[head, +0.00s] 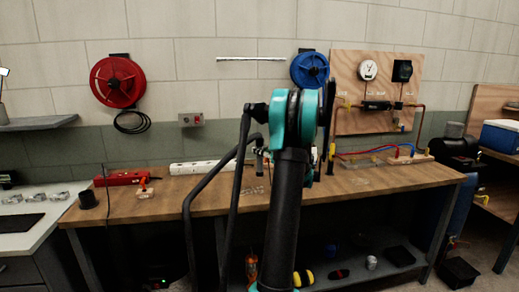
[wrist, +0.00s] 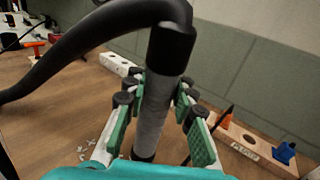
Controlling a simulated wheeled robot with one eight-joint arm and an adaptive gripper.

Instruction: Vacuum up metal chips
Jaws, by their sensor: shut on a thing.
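My gripper (wrist: 163,88) is shut around a grey and black vacuum nozzle (wrist: 152,125) in the wrist view, with green-padded fingers on both sides. The nozzle stands nearly upright, its lower end near the wooden bench top; I cannot tell if it touches. A black hose (wrist: 85,35) runs from its top to the left. Small silvery metal chips (wrist: 86,152) lie on the bench left of the nozzle. In the head view my arm hides most of the gripper; some chips (head: 252,189) show left of the arm, and faint small bits (head: 360,181) lie farther right.
The wooden workbench (head: 405,177) holds a red power strip (head: 122,178), a white strip (head: 195,167) and a black cup (head: 87,199). A pipe-and-gauge board (head: 350,65) stands at the back right, with red and blue hoses before it. Wall reels hang behind.

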